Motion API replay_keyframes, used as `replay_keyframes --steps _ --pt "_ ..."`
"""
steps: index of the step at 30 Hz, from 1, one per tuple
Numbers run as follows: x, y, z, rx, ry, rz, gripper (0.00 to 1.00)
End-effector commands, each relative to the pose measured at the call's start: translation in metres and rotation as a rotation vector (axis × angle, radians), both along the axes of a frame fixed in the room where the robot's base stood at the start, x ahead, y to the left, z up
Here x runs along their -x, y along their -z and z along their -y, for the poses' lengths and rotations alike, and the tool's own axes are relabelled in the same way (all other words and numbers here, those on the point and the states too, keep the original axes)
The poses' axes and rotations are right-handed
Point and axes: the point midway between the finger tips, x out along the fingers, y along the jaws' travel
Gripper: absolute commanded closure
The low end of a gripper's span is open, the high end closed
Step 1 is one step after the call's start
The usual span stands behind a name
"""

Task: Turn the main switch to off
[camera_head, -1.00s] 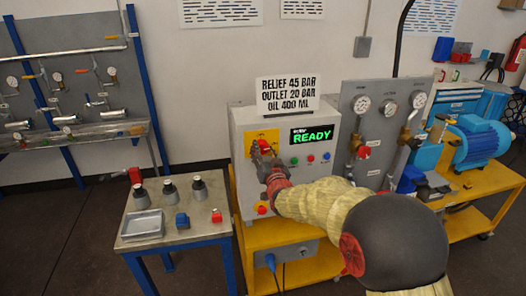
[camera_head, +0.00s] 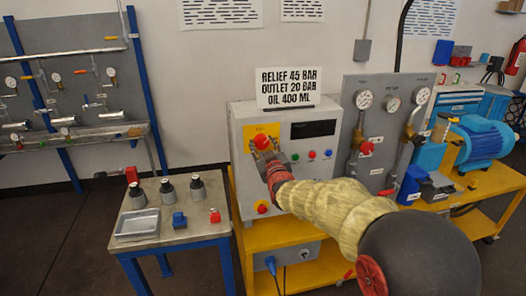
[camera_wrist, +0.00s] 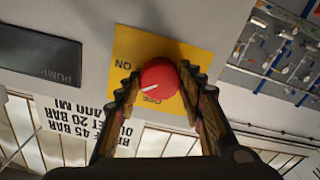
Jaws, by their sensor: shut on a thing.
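The main switch is a red round knob (camera_head: 261,141) on a yellow plate (camera_head: 271,131) at the upper left of the grey control box. In the wrist view the red knob (camera_wrist: 160,78) sits between the two fingers of my gripper (camera_wrist: 158,76), which is shut on its sides. A white mark on the knob lies slantwise. The ON and OFF labels show on the yellow plate (camera_wrist: 128,42), upside down, with OFF partly covered by the knob. My gripper (camera_head: 265,152) partly hides the plate in the head view. The box display (camera_head: 313,129) is dark.
Small coloured buttons (camera_head: 311,155) lie right of the gripper, and another red knob (camera_head: 262,207) is below. A sign (camera_head: 284,88) stands on the box. A gauge panel (camera_head: 392,120) is to the right. A small table (camera_head: 190,236) with several vessels is to the left.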

Motion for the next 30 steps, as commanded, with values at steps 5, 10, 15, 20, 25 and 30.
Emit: replay_keyframes --steps 5,10,15,20,25,30 --pt "0.0001 0.0009 -0.0002 0.158 0.0 0.049 0.87" --pt "0.0 0.0009 -0.0003 0.314 0.0 0.093 0.87" --pt "0.0 0.0011 -0.0004 0.466 0.0 0.136 0.87" --pt "0.0001 0.0012 -0.0004 0.599 0.0 0.173 0.87" --pt "0.0001 0.0004 -0.0005 0.716 0.0 0.207 0.87" --pt "0.0001 0.0 -0.0006 0.8 0.0 0.231 0.87"
